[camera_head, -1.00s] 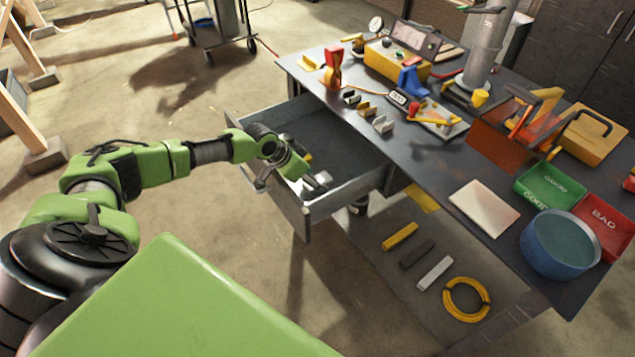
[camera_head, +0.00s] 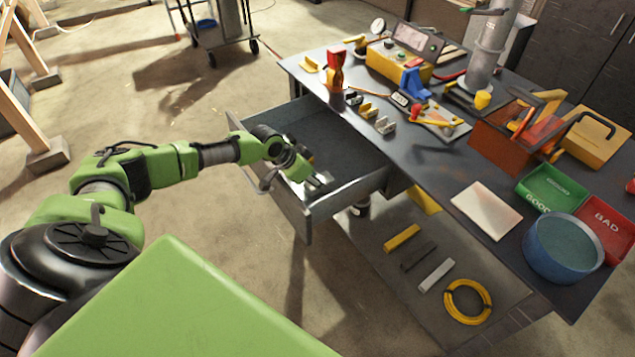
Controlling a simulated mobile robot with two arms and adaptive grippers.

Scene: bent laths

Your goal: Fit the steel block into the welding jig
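My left gripper (camera_head: 318,183) is over the front part of the open drawer (camera_head: 345,193), at its near side. Its fingers are small and partly merge with the drawer wall, so I cannot tell whether they are open or hold anything. A plate with red and yellow clamps (camera_head: 440,122) on the table looks like the welding jig. I cannot surely tell which piece is the steel block; a light grey bar (camera_head: 436,275) lies on the lower shelf, and small metal blocks (camera_head: 385,125) stand along the table edge. My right gripper is not in view.
On the table (camera_head: 425,165) are an orange toolbox (camera_head: 495,137), a pale plate (camera_head: 486,210), a green bin (camera_head: 550,188), a red bin (camera_head: 604,226) and a blue bowl (camera_head: 563,250). A yellow cable coil (camera_head: 467,302) lies on the lower shelf.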

